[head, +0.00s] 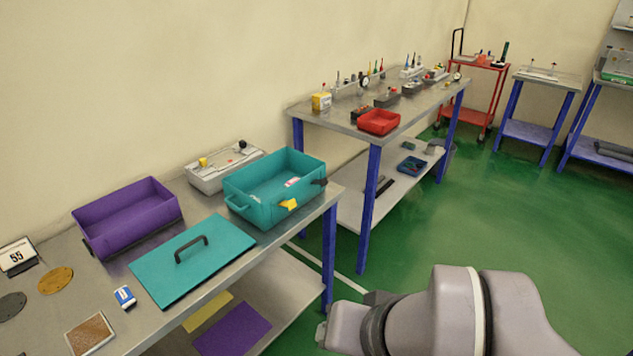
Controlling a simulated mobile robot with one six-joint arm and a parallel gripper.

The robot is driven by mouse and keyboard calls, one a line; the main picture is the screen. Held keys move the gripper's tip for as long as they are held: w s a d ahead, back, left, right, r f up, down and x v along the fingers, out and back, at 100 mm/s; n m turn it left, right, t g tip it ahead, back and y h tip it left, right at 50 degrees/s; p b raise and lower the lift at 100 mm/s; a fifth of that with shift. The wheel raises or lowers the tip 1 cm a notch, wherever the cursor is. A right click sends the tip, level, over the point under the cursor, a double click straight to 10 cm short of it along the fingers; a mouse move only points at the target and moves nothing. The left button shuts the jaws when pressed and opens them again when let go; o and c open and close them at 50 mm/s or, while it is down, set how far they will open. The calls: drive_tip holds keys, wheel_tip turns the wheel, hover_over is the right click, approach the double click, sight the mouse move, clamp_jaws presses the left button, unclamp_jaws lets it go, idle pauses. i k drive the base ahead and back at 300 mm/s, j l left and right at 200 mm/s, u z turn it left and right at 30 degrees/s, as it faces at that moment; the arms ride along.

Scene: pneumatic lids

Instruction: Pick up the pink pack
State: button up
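A small pink and white item (292,182), likely the pink pack, lies inside the teal bin (248,210) on the near workbench. The bin's walls hide part of it, and it is too small to make out its shape. The bin is open at the top. A flat teal lid (194,262) with a dark handle (191,248) lies on the bench in front of the bin. My arm shows at the bottom right, well apart from the bin and over the floor. My gripper's fingers cannot be seen.
A purple bin (126,217) stands left of the teal bin, with a grey device (222,167) behind. A blue and white block (124,297) and a brown square (89,334) lie nearer. A second bench (345,113) holds a red tray (379,122). Green floor is clear at right.

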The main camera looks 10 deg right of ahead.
sight(294, 180)
drive_tip(key=i+l, duration=0.15)
drive_tip(key=i, duration=0.35)
drive_tip(key=i+l, duration=0.15)
drive_tip(key=i, duration=0.35)
drive_tip(key=i+l+u, duration=0.1)
drive_tip(key=i, duration=0.4)
drive_tip(key=i+l, duration=0.3)
drive_tip(key=i, duration=0.2)
